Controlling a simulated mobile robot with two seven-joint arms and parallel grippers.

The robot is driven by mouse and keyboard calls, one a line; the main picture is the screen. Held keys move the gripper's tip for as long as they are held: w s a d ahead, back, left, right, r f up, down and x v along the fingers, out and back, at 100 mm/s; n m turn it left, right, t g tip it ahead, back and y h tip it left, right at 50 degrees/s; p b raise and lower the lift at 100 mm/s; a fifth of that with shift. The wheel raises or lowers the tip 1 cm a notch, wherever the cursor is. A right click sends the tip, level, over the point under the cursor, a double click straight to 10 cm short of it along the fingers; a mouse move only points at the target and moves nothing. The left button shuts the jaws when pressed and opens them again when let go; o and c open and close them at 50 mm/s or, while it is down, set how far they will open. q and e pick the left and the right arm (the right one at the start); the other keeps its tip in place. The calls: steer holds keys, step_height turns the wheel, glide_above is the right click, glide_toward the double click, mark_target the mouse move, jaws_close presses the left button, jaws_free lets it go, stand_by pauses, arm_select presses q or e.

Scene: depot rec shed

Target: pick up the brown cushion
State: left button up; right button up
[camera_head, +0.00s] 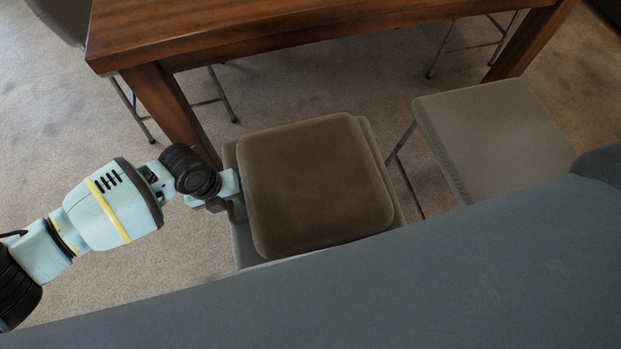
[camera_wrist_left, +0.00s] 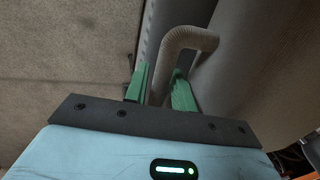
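The brown cushion (camera_head: 315,185) is square with rounded corners and lies flat on a grey chair seat (camera_head: 372,140). My left gripper (camera_head: 232,194) is at the cushion's left edge in the head view; its fingertips are partly hidden there. In the left wrist view, its two green fingers (camera_wrist_left: 160,88) stand apart on either side of a bent, ribbed, brownish tube (camera_wrist_left: 190,37), which looks like a handle leading to the cushion's side. The tube nearly fills the gap, but I cannot tell whether the fingers press on it. My right gripper is not in view.
A dark wooden table (camera_head: 230,30) stands behind the chair, with one leg (camera_head: 170,110) close to my left wrist. Another grey chair (camera_head: 490,130) stands to the right. A large grey-blue surface (camera_head: 400,290) fills the lower right foreground. Carpet (camera_head: 60,150) is clear at the left.

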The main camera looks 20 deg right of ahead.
arm_select(q)
jaws_close()
stand_by(0.3)
steer(key=shift+r, duration=0.2)
